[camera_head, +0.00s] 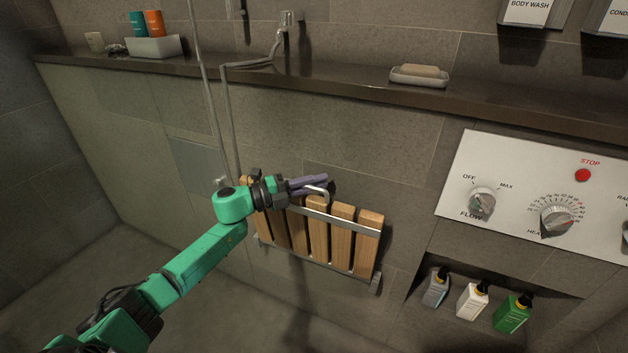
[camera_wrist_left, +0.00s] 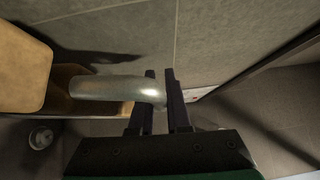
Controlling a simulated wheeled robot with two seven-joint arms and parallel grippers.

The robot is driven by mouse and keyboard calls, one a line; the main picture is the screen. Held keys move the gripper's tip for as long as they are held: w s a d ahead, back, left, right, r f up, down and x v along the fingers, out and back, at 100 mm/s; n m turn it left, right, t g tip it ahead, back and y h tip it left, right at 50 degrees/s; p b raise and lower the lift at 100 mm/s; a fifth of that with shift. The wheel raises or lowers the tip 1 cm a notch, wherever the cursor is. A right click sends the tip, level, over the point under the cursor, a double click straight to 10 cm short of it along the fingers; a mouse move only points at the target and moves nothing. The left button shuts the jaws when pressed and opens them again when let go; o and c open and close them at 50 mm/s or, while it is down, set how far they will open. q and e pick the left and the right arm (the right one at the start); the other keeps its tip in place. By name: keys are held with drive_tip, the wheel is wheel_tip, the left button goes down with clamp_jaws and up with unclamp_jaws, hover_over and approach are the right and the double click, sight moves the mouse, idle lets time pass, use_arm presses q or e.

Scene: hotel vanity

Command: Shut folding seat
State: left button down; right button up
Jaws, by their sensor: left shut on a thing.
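The folding seat (camera_head: 341,242) has several wooden slats and a metal crossbar, and stands steeply against the tiled wall; its exact tilt is hard to tell. A curved metal handle (camera_head: 325,194) shows near its upper edge. My left gripper (camera_head: 312,185) is at this handle, in front of the seat's upper left part. In the left wrist view the handle (camera_wrist_left: 105,88) runs to between the two dark fingers (camera_wrist_left: 164,90), which are shut on it. A wooden slat end (camera_wrist_left: 20,70) shows at the left there. My arm hides part of the seat's left side.
A dark ledge (camera_head: 340,86) runs above with a soap dish (camera_head: 418,80). A control panel (camera_head: 530,190) is at the right, and bottles (camera_head: 471,301) stand in a niche below it. A hose (camera_head: 207,80) hangs left of the seat. The floor at left is clear.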

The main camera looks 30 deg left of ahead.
use_arm(q)
drive_tip(key=shift+w+r, duration=0.1)
drive_tip(key=shift+w, duration=0.15)
drive_tip(key=c, duration=1.2)
unclamp_jaws()
drive_tip(key=shift+s, duration=0.1)
